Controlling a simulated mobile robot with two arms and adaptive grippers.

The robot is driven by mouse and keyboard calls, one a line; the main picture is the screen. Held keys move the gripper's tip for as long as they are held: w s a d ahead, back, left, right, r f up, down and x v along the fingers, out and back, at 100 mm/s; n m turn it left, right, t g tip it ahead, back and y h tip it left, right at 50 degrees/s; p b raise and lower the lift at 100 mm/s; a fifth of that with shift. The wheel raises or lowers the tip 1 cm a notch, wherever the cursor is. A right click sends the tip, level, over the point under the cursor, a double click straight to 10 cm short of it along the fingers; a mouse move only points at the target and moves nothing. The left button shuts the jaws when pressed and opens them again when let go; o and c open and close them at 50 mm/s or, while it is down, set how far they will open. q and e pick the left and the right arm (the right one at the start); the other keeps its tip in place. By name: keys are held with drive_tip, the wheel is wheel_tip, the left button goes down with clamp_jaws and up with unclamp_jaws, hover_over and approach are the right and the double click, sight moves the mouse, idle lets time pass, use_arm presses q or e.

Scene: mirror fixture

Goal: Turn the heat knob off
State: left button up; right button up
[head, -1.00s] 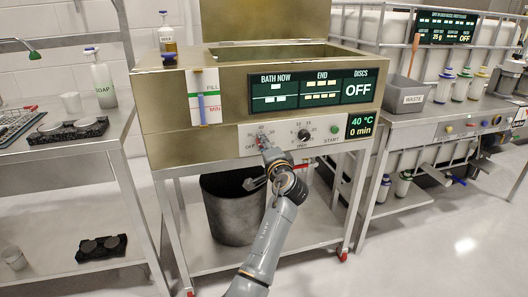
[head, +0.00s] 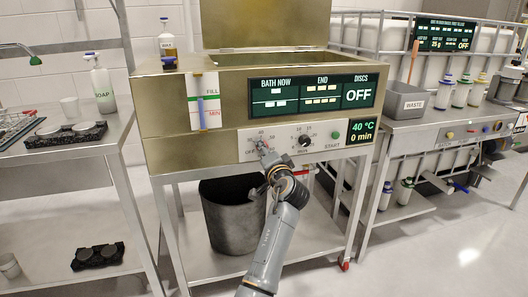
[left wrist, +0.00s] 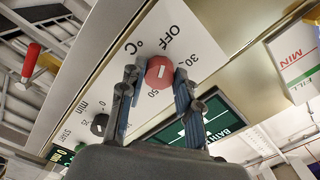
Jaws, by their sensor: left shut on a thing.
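The heat knob (left wrist: 159,72) is red with a small white mark. It sits on the white control panel (left wrist: 188,30), by the printed OFF, °C, 30 and 50. My left gripper (left wrist: 155,88) is shut on the knob, one finger on each side of it. In the head view my left gripper (head: 264,152) is at the left part of the panel and mostly hides the knob. I cannot tell exactly where the mark points. The small display (head: 361,131) reads 40 °C and 0 min. My right gripper is not in view.
A black minutes knob (head: 304,140) and a green START button (head: 335,135) sit right of the heat knob. The brass-coloured bath (head: 160,110) rises above the panel. A dark bin (head: 228,225) stands below, behind my arm. Side tables stand left and right.

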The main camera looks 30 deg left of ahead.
use_arm(q)
drive_tip(key=o, duration=1.2)
drive_tip(key=shift+c, duration=0.2)
drive_tip(key=shift+d, duration=0.1)
drive_tip(key=v, duration=0.7)
drive_tip(key=shift+s+d, duration=0.15)
drive_tip(key=shift+f, duration=0.1)
